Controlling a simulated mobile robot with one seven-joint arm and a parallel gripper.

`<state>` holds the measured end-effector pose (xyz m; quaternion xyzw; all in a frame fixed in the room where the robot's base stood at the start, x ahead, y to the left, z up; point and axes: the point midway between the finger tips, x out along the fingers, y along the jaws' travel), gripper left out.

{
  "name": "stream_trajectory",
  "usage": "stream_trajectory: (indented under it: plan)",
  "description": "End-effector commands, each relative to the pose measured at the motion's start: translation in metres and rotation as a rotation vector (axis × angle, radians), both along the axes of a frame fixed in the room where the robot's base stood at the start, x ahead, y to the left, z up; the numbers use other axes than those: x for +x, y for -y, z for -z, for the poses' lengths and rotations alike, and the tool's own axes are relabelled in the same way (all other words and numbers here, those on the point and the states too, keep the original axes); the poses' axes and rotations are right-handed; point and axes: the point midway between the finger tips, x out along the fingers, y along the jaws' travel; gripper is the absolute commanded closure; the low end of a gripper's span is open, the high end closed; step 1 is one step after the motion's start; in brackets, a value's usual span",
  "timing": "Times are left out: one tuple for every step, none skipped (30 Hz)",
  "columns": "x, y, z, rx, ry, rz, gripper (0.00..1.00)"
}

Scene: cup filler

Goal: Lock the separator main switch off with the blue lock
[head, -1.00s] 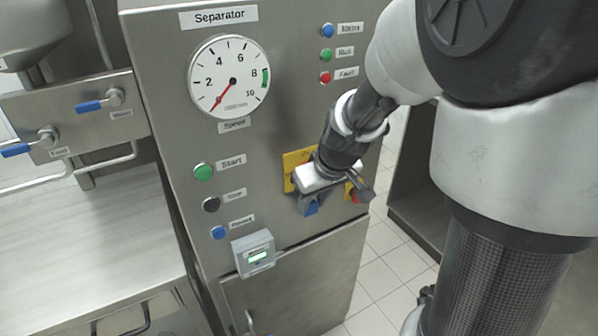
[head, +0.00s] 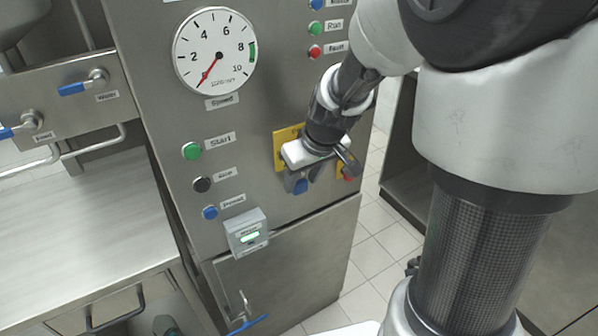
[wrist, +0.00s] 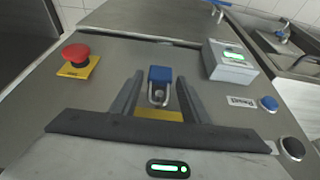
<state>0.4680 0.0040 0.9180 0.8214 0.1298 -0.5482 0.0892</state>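The blue lock (wrist: 160,74) has a metal shackle and sits at the yellow switch plate (wrist: 160,114) on the separator panel. In the head view the lock (head: 300,187) shows just below my gripper (head: 318,178), and the yellow plate (head: 281,138) is partly behind it. In the wrist view my gripper (wrist: 158,84) has its fingers apart, one on each side of the lock, with a visible gap on both sides. The main switch itself is hidden behind my gripper. Whether the shackle is closed through it I cannot tell.
A red emergency button (wrist: 76,54) on a yellow plate is beside my gripper. A grey display box (head: 246,232), green start button (head: 191,151), black button (head: 202,184) and blue button (head: 210,212) are left of it. A steel table (head: 70,230) stands at left.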

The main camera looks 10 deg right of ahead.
Motion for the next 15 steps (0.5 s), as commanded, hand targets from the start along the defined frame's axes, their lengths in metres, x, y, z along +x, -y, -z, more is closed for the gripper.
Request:
stream_trajectory:
  plan:
    - [0.0,0.0,0.0,0.0,0.0,0.0,0.49]
    - [0.0,0.0,0.0,0.0,0.0,0.0,0.47]
    - [0.0,0.0,0.0,0.0,0.0,0.0,0.47]
    - [0.0,0.0,0.0,0.0,0.0,0.0,0.47]
    - [0.0,0.0,0.0,0.0,0.0,0.0,0.47]
    - [0.0,0.0,0.0,0.0,0.0,0.0,0.47]
    - [0.0,0.0,0.0,0.0,0.0,0.0,0.47]
    - [0.0,0.0,0.0,0.0,-0.001,0.0,0.47]
    - [0.0,0.0,0.0,0.0,-0.001,0.0,0.47]
    - [0.0,0.0,-0.001,0.0,0.0,0.0,0.47]
    - [-0.001,0.0,-0.002,0.0,0.0,0.0,0.47]
    - [-0.001,0.0,-0.004,0.0,0.001,0.0,0.47]
    - [-0.002,0.001,-0.007,0.0,0.002,0.0,0.47]
    - [-0.003,0.001,-0.011,0.0,0.003,0.0,0.47]
    - [-0.005,0.002,-0.017,0.001,0.003,0.001,0.47]
